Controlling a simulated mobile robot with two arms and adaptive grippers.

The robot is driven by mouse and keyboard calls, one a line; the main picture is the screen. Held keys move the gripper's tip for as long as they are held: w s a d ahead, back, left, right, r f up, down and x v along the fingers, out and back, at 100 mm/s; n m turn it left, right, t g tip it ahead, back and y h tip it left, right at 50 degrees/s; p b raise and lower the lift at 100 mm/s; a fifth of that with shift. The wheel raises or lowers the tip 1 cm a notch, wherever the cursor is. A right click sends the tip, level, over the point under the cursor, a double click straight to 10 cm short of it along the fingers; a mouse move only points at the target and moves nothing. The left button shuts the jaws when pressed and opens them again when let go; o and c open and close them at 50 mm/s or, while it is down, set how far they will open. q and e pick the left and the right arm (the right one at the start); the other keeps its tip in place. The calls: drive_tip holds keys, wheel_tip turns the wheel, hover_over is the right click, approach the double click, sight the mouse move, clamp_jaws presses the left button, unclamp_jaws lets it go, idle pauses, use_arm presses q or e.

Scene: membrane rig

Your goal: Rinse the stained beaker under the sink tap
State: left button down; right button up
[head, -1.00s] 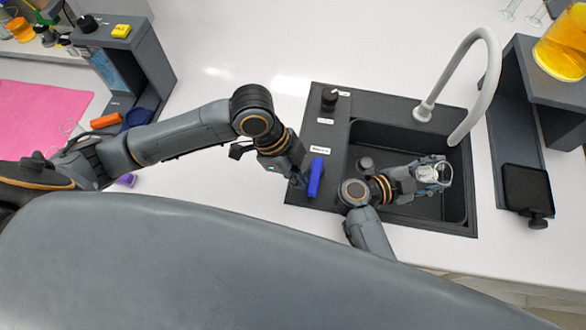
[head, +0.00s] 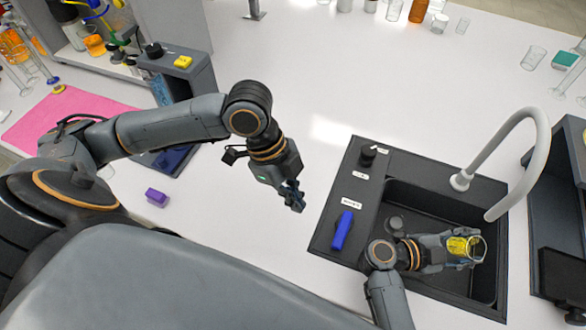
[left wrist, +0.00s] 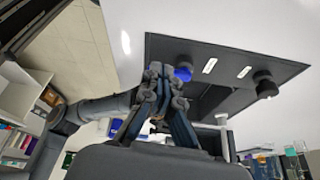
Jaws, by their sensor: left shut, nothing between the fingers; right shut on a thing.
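The beaker (head: 476,250) is clear glass with yellow showing in or on it; I cannot tell whether that is stain or liquid. My right gripper (head: 455,247) is shut on it and holds it tilted over the sink basin (head: 440,210). The pale curved tap (head: 538,150) has its spout end just above and right of the beaker in the head view. No water stream shows. My left gripper (head: 296,202) is shut and empty, left of the blue lever (head: 342,230) on the sink's side panel and apart from it. In the left wrist view the lever (left wrist: 183,74) is partly behind my fingers.
A black knob (head: 368,155) is on the panel behind the lever. A dark grey stand (head: 555,210) is right of the sink. A purple block (head: 157,197) and a pink mat (head: 70,115) lie at the left.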

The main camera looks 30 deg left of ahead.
use_arm(q)
drive_tip(key=shift+s+a+r, duration=0.1)
drive_tip(key=shift+a+r, duration=0.2)
drive_tip(key=shift+r, duration=0.3)
